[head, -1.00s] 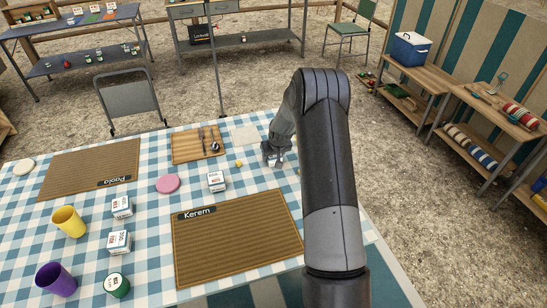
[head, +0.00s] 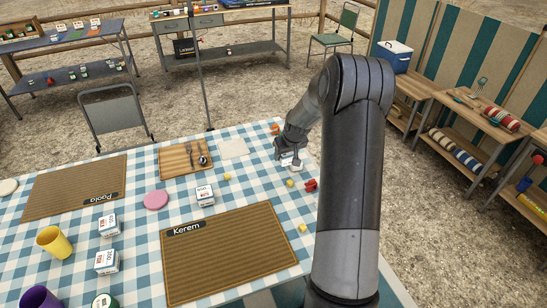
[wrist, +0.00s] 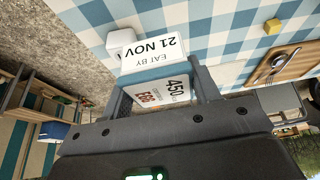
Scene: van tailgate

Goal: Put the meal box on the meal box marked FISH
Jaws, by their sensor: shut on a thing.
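My gripper (head: 289,160) is shut on a white meal box (head: 291,164) at the right side of the checked table. In the wrist view the held box (wrist: 160,85) shows "EAT BY 21 NOV" and a label reading 450 and EGG, between the fingers (wrist: 160,82). Three other white meal boxes stand on the table: one above the Kerem mat (head: 204,196), one left of it (head: 108,227), and one nearer the front (head: 106,262). Their red lettering is too small to tell which one says FISH.
A brown Kerem mat (head: 230,255) lies between my arm and the boxes. A yellow cup (head: 54,243), a purple cup (head: 39,298) and a pink disc (head: 156,200) stand left. Small yellow cubes (head: 290,183) and a red item (head: 311,185) lie near my gripper.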

